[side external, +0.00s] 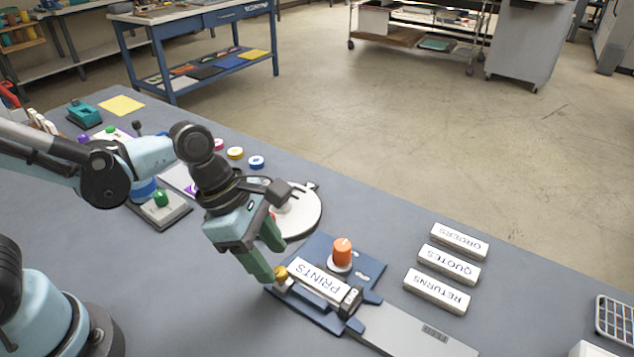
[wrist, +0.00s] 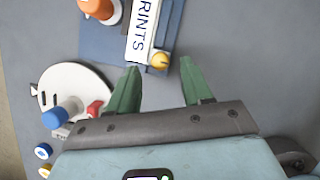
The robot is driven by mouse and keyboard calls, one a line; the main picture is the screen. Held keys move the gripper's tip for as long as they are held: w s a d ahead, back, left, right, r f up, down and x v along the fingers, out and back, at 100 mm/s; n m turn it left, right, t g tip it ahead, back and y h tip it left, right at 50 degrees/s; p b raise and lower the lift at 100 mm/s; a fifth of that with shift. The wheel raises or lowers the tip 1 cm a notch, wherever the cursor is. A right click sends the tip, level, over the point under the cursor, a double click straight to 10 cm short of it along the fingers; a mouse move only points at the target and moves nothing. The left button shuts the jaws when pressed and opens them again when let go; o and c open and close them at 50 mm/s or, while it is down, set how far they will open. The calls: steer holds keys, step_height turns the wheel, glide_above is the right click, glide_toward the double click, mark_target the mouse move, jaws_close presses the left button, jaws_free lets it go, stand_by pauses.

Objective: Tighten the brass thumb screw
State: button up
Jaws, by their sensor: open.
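The brass thumb screw (side external: 280,273) is a small yellow knob at the left end of the white PRINTS block (side external: 318,281), which sits on a blue plate (side external: 372,267). In the wrist view the brass thumb screw (wrist: 159,60) lies just beyond the fingertips, roughly between their lines. My gripper (side external: 268,262) has green fingers, open and empty, beside and slightly above the screw. In the wrist view my gripper (wrist: 160,70) shows a clear gap between its fingers. I cannot tell whether a finger touches the screw in the side view.
An orange knob (side external: 342,251) stands on the blue plate behind the PRINTS block. A white round disc (side external: 302,213) is behind my gripper. Blocks labelled ORDERS (side external: 459,242), QUOTES (side external: 448,265) and RETURNS (side external: 437,292) lie to the right. Grey bench between them is clear.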

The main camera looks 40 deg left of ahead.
steer(key=shift+x, duration=1)
steer(key=shift+c, duration=0.2)
jaws_close()
